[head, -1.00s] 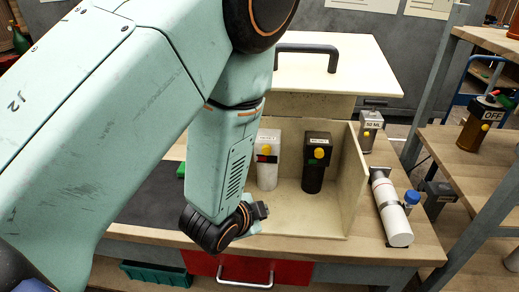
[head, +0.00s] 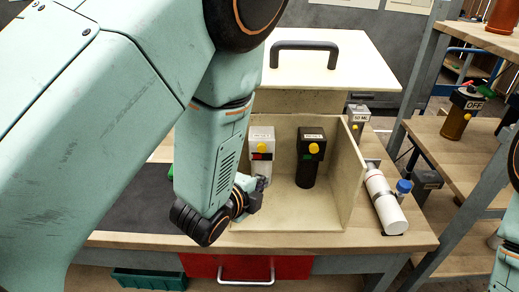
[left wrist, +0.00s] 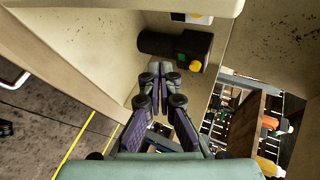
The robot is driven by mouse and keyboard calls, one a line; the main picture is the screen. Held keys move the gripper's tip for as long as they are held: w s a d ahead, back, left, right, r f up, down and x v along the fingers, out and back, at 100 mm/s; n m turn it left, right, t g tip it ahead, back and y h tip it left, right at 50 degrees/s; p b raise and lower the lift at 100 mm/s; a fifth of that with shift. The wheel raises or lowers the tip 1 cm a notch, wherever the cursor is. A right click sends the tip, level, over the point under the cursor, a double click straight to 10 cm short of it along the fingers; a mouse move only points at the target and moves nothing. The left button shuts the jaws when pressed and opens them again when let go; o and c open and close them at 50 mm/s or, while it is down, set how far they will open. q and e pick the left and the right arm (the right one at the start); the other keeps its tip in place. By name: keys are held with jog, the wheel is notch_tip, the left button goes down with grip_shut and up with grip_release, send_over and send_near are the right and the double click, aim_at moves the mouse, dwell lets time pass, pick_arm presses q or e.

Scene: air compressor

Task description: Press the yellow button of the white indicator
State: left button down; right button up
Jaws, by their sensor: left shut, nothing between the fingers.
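The white indicator (head: 262,143) stands upright in the left part of an open box, with a yellow button (head: 262,147) high on its front. Its lower part is partly hidden by my left gripper (head: 257,190). The left gripper is shut and empty, in front of the white indicator and below its button; I cannot tell if it touches. In the left wrist view the shut fingers (left wrist: 166,76) point toward the black indicator (left wrist: 180,45). That indicator stands to the right of the white one, with its own yellow button (head: 314,148). My right gripper is out of view.
The box wall (head: 351,175) rises right of the black indicator, and its raised lid (head: 325,75) stands behind. A white bottle (head: 384,200) lies on the bench to the right. A grey 50 ML device (head: 358,118) stands behind the wall.

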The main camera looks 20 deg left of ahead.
pick_arm(q)
jog(key=shift+d, duration=0.1)
jog(key=b, duration=0.2)
send_near(270, 154)
jog(key=shift+a+x, duration=0.25)
jog(key=shift+x, duration=1.5)
jog(key=shift+d+f, duration=0.15)
jog(key=shift+d, duration=0.1)
jog(key=shift+w, duration=0.2)
